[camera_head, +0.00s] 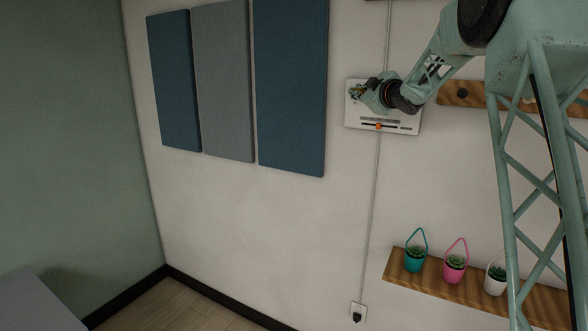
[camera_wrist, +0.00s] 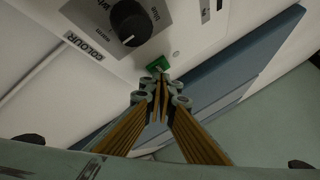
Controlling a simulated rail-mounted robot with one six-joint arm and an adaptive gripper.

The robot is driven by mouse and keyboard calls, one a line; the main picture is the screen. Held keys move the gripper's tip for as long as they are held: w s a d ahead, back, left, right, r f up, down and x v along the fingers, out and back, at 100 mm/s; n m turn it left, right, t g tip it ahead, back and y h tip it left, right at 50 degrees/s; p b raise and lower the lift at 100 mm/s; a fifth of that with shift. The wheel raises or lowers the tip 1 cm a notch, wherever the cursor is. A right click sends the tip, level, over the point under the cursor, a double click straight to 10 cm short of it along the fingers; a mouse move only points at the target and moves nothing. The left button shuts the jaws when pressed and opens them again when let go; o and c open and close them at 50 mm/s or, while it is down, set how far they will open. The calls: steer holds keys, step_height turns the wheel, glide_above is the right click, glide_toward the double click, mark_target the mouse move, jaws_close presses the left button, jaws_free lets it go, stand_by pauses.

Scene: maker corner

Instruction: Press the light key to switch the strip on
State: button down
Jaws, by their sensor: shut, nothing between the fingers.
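A white control panel (camera_head: 411,118) is fixed to the wall, with a cable running above and below it. My gripper (camera_head: 354,92) is at the panel's upper left, covering part of it. In the wrist view my gripper (camera_wrist: 160,78) has its fingertips together, with nothing between them. A small green key (camera_wrist: 158,63) on the panel is right at the fingertips; I cannot tell whether they touch it. No label for it is readable. A black dial (camera_wrist: 130,22) is up and left of it, near a "COLOUR" label (camera_wrist: 83,46). The light strip cannot be made out.
An orange slider knob (camera_head: 378,126) is low on the panel. A wooden rail (camera_head: 462,101) is to its right. A lower shelf (camera_head: 432,284) holds small hanging pots. Blue and grey wall panels (camera_head: 290,90) are to the left. The wall below the control panel is mostly clear.

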steer(key=shift+w+d+p, duration=0.2)
steer(key=shift+w+p, duration=0.15)
steer(key=shift+w, duration=0.05)
stand_by(0.4)
steer(key=shift+s+a+b, duration=0.25)
steer(key=shift+s+b, duration=0.15)
steer(key=shift+s, duration=0.1)
stand_by(0.7)
steer(key=shift+s+a+b, duration=0.45)
steer(key=shift+s+b, duration=0.15)
steer(key=shift+s, duration=0.25)
steer(key=shift+s+a+b, duration=0.5)
steer(key=shift+s+b, duration=0.15)
steer(key=shift+s, duration=0.15)
steer(key=shift+s+a+b, duration=0.45)
steer(key=shift+s+b, duration=0.15)
steer(key=shift+s, duration=0.25)
steer(key=shift+d, duration=0.1)
